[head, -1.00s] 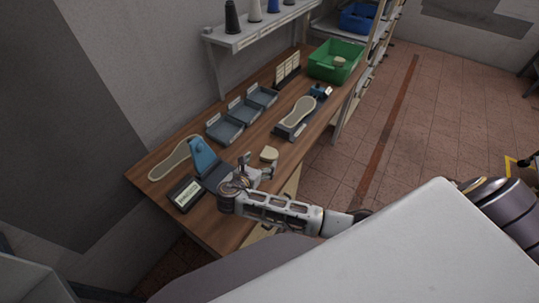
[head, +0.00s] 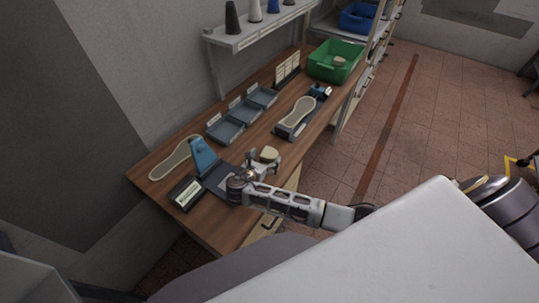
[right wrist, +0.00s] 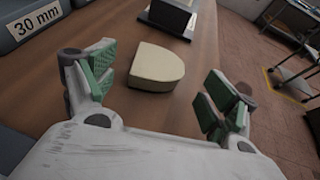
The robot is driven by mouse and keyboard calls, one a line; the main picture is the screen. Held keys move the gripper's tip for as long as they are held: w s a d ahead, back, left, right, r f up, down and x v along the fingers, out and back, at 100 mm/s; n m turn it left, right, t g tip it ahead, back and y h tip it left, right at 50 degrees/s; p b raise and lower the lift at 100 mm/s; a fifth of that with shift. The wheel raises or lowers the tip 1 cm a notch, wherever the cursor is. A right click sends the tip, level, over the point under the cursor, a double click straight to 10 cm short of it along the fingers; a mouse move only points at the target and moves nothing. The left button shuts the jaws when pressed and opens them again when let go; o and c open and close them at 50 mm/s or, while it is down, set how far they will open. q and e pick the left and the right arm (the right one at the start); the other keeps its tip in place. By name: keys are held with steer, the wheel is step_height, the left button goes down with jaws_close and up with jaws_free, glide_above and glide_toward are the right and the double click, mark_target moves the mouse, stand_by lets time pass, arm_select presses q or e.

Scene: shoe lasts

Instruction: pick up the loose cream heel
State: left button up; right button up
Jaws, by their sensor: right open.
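The loose cream heel (head: 269,154) lies flat on the wooden bench, a D-shaped block with its rounded end to the right in the right wrist view (right wrist: 156,68). My right gripper (head: 264,163) is open and empty. In the right wrist view its two green-padded fingers (right wrist: 158,92) stand apart, one on each side of the heel and nearer the camera. The heel lies ahead, closer to the left finger, and I see no finger touching it. My left gripper is not in view.
Grey trays (head: 226,130) line the wall side; one is labelled 30 mm in the right wrist view. A sole on a dark fixture (head: 296,117) and a green crate (head: 334,61) stand farther along.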

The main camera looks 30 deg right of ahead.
mark_target(269, 155)
steer(key=shift+x, duration=1.65)
steer(key=shift+f, duration=0.15)
steer(key=c, duration=1.1)
